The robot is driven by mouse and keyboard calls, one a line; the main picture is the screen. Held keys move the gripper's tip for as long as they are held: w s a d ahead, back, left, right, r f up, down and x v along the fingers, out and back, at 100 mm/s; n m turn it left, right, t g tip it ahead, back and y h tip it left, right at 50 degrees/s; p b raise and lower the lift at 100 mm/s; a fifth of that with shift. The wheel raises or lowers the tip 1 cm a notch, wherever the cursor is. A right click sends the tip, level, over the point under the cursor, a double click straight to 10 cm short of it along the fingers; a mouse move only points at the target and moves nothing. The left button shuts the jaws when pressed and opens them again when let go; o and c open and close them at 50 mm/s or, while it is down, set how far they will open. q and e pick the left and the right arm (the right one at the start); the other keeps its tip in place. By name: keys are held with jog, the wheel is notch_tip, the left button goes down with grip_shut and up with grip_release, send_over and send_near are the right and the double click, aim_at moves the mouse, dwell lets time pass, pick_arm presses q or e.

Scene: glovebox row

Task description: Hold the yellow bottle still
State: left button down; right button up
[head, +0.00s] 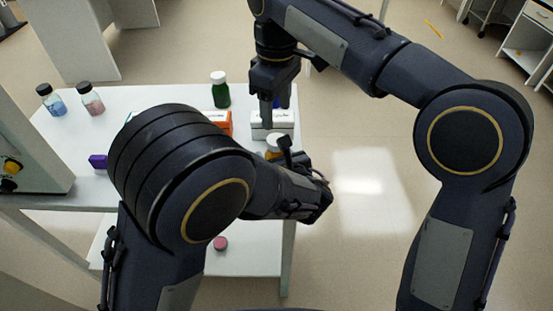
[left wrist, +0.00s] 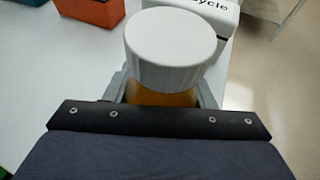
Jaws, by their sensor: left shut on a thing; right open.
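The yellow bottle shows in the left wrist view as a wide white ribbed cap (left wrist: 172,45) over an amber-yellow body (left wrist: 160,96). My left gripper (left wrist: 165,92) is shut on the body just under the cap, with a grey finger on each side. In the head view a small part of the yellow bottle (head: 273,146) shows past my left arm, near the table's right edge; the left fingers are mostly hidden there. My right gripper (head: 266,112) points down, open and empty, above the table's right end beside a white box.
A white box (head: 262,128) and an orange box (head: 225,122) stand just behind the bottle. A green bottle (head: 220,91) stands farther back. Blue (head: 52,99) and pink (head: 90,99) bottles and a purple block (head: 98,161) are at left. A pink-topped item (head: 220,243) is on the lower shelf.

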aim_at(276, 136)
jog(key=n, duration=1.4)
jog(key=shift+n, duration=0.3)
jog(key=n, duration=0.4)
jog(key=shift+n, duration=0.4)
jog(key=shift+f, duration=4)
jog(key=shift+c, duration=0.5)
